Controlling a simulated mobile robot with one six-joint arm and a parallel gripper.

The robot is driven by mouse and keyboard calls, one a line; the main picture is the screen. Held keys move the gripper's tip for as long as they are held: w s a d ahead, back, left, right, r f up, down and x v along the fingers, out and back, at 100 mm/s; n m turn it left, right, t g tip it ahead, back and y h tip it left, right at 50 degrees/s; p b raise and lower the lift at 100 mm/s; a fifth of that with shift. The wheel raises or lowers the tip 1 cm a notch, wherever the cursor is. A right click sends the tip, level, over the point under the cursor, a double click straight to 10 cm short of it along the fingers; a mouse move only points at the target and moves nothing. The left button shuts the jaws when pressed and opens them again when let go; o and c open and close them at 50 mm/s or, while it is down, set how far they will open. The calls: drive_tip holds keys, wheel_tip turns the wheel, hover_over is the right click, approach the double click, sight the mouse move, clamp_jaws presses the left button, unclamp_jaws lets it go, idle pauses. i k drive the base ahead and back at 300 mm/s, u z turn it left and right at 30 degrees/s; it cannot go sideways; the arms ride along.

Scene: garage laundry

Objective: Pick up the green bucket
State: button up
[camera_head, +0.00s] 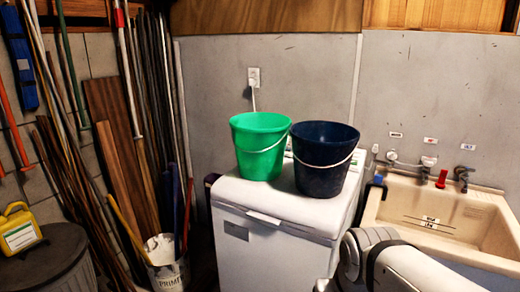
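The green bucket (261,150) stands upright on top of the white washing machine (270,252), left of a dark blue bucket (322,160). Its thin pale handle hangs down across its front right side. The two buckets stand very close together at their rims; I cannot tell if they touch. Part of my arm shows at the lower right, in front of the machine and the sink. My gripper is outside the picture.
A cream sink (445,218) with taps stands right of the machine. At the left, poles and boards lean on the wall, some in a white primer bucket (168,268). A yellow container (19,228) sits on a dark bin (45,265). A wall outlet (254,77) is behind the green bucket.

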sight(260, 139)
drive_tip(key=z, duration=2.95)
drive_tip(key=k, duration=1.25)
drive_tip(key=u, duration=2.3)
drive_tip(key=i, duration=1)
drive_tip(key=z, duration=0.05)
